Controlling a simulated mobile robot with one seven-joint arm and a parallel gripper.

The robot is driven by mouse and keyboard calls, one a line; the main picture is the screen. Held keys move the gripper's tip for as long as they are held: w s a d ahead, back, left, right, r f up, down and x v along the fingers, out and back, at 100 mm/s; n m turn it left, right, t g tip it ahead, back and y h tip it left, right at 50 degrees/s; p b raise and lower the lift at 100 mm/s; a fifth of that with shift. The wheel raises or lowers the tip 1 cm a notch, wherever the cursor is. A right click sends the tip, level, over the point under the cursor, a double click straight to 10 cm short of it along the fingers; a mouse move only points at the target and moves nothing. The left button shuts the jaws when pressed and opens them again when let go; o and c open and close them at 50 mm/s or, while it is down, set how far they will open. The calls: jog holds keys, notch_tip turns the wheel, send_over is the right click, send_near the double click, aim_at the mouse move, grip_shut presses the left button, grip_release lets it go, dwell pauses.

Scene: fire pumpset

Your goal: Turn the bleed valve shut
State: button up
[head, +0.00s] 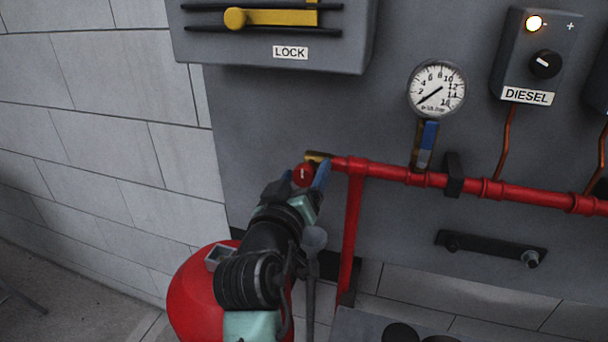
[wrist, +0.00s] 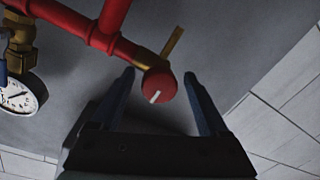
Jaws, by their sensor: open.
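The bleed valve has a round red knob (head: 303,175) with a white mark, at the left end of the red pipe beside a brass fitting (head: 317,157). In the wrist view the knob (wrist: 158,85) sits between and just beyond the fingertips, with its white mark slanting. My gripper (head: 299,178) is open, with one blue finger on each side of the knob. In the wrist view my gripper (wrist: 160,75) shows a gap between the right finger and the knob; the left finger is close to it. I cannot tell whether either finger touches.
A red pipe (head: 400,174) runs right along the grey panel. A pressure gauge (head: 437,89) with a blue-handled valve (head: 427,142) stands above it. A red tank (head: 190,300) is below my arm.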

jog(key=v, duration=1.3)
jog(key=shift+b, duration=0.45)
